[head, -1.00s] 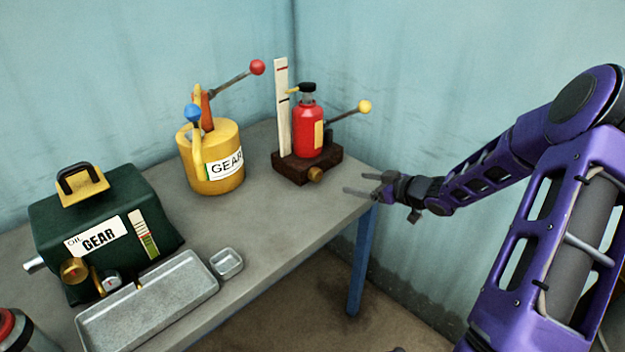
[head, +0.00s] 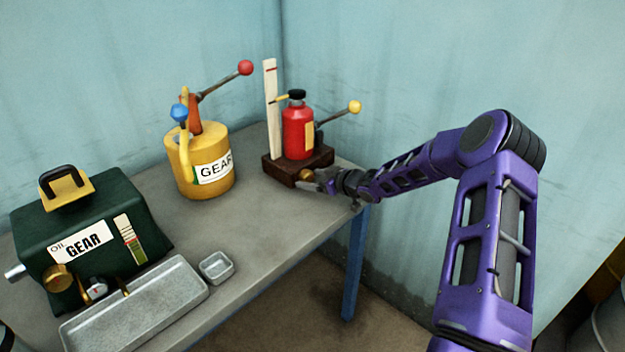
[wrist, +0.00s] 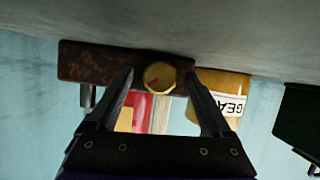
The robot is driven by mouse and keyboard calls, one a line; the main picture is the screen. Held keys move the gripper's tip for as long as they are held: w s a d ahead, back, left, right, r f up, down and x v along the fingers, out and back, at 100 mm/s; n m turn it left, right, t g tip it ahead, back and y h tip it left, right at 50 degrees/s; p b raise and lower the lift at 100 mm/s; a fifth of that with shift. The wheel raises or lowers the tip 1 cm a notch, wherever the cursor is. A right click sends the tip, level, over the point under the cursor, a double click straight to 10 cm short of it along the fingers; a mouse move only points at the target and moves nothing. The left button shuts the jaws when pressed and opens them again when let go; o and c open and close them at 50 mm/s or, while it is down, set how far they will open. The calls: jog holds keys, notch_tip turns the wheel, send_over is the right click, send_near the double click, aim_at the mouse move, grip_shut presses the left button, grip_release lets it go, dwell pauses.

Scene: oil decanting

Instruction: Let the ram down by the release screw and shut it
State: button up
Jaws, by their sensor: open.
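The red ram (head: 297,134) stands upright on a dark brown base block (head: 284,168) at the table's back right corner. A yellow-knobbed lever (head: 354,107) sticks out to its right. My gripper (head: 312,182) is at the front of the base, by the knob. In the wrist view my gripper (wrist: 159,82) is open, with a finger on each side of the knob and gaps between.
A white gauge board (head: 271,110) stands beside the ram. A yellow GEAR can (head: 203,165) with a red-knobbed lever is to the left. A green GEAR oil box (head: 90,215), a metal tray (head: 140,312) and a small dish (head: 217,266) are nearer. Bare tabletop lies between.

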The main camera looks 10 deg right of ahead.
grip_shut()
jog(key=shift+r+p, duration=0.35)
jog(key=shift+p, duration=0.55)
jog(key=p, duration=0.2)
jog(key=shift+w+r+m+y+p, duration=0.1)
jog(key=shift+m+y+p, duration=0.2)
jog(key=shift+m+p, duration=0.1)
jog(key=shift+d+f+m+g+y+p, duration=0.1)
jog(key=shift+f+m+g+y+p, duration=0.25)
jog(key=shift+m+p, duration=0.2)
jog(key=shift+f+m+g+y, duration=0.1)
jog(key=shift+m+g+y, duration=0.2)
jog(key=shift+m, duration=0.25)
grip_release()
